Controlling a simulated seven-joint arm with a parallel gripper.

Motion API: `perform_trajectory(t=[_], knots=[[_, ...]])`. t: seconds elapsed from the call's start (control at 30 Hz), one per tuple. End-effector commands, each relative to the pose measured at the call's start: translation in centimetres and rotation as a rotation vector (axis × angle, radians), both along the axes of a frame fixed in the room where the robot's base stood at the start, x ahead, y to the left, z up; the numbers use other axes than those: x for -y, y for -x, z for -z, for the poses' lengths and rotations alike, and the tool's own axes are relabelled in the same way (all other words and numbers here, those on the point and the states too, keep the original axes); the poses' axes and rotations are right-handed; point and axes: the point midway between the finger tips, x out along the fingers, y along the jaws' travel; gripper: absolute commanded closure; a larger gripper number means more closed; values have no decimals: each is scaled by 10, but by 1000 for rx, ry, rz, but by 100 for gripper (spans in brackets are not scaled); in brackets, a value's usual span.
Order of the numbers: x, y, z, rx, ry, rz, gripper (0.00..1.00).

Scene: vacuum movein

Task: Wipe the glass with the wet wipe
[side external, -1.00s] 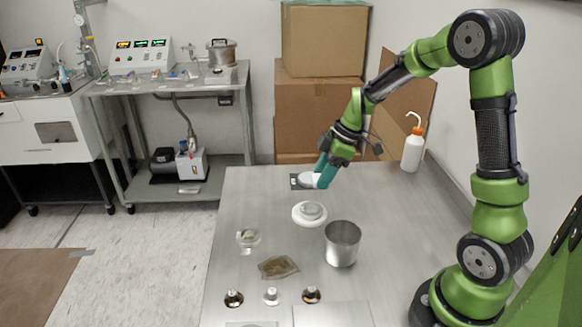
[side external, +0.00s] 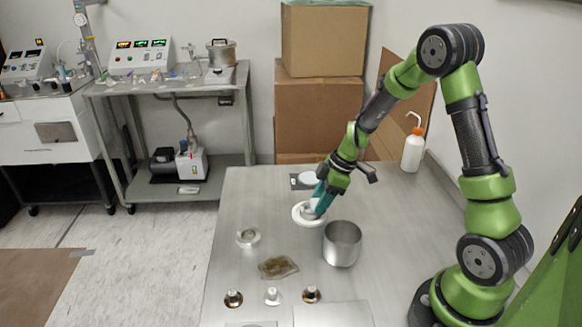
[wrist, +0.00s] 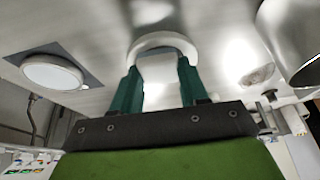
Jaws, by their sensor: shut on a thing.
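My gripper (side external: 317,207) is low over the white round ring-shaped stand (side external: 300,214) in the middle of the table, fingers pointing down. In the wrist view, its teal fingers (wrist: 157,90) are shut on a whitish block-like piece (wrist: 158,68), which seems to be the wet wipe. The piece is over the ring (wrist: 165,40). The centre of the ring is mostly hidden by the fingers, so I cannot tell whether the wipe touches glass there. A small clear round glass-like piece (side external: 248,237) lies to the left on the table.
A metal cup (side external: 342,246) stands close to the right of the ring. A white disc on a dark square (side external: 296,182) lies behind it. A brownish packet (side external: 278,267) and several small knobs (side external: 272,297) are in front. A wash bottle (side external: 412,150) stands at the back right.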

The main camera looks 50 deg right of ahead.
Motion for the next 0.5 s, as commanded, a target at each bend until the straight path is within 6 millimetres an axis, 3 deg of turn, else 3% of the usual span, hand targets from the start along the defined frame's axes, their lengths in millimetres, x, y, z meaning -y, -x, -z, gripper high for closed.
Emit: perform_trajectory(t=[0.4, 0.5], knots=[[-28, -26, 0, 1, 0, -7, 81], [-26, -25, 0, 1, 1, -3, 81]])
